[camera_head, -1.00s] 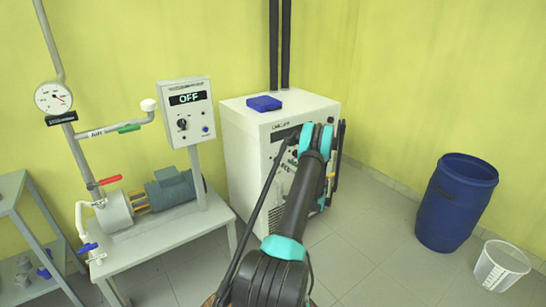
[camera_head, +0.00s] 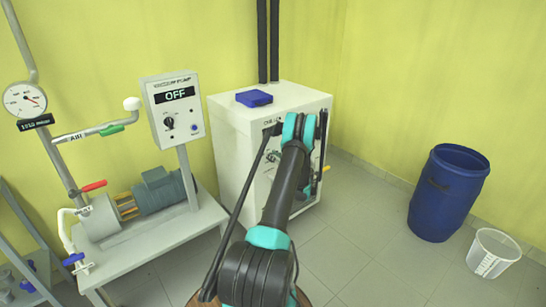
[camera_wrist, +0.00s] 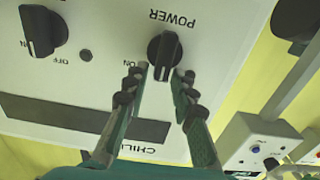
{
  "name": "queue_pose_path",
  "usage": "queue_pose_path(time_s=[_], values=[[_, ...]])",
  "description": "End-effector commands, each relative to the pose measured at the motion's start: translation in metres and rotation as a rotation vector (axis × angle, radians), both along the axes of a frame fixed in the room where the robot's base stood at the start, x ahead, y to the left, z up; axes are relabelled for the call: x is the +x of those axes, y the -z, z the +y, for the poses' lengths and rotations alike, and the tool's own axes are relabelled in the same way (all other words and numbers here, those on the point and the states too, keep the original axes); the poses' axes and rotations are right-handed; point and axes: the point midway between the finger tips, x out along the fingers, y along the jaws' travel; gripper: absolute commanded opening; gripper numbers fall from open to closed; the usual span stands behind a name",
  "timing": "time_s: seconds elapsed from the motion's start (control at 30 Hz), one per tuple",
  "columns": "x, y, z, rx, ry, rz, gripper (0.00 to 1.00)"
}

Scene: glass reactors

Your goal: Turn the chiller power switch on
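The chiller (camera_head: 240,140) is a white cabinet against the back wall. In the wrist view its panel (camera_wrist: 105,75) appears upside down. The black power knob (camera_wrist: 165,55) sits under the word POWER, its grip roughly vertical in the picture, with ON lettering at its left. My gripper (camera_wrist: 162,73) is open, with one fingertip on each side of the knob's near end; I cannot tell whether they touch it. In the head view my arm hides much of the chiller's front and the knob.
A second black knob (camera_wrist: 43,30) is beside the power knob. The pump control box (camera_head: 175,110) reads OFF and stands on a bench (camera_head: 165,245) to the left. A blue barrel (camera_head: 447,195) and a white bucket (camera_head: 494,253) stand right. Floor between is clear.

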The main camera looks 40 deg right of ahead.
Motion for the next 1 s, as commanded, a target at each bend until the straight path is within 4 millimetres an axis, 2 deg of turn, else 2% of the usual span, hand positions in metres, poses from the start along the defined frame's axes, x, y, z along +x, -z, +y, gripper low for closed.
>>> queue_pose_path(time_s=[0.47,0.67,1.0], values=[[0.0,0.002,-0.001,0.048,-0.001,0.007,0.0],[0.001,0.002,-0.004,0.165,0.0,0.015,0.0],[0.002,0.003,-0.011,0.475,-0.001,0.039,0.0]])
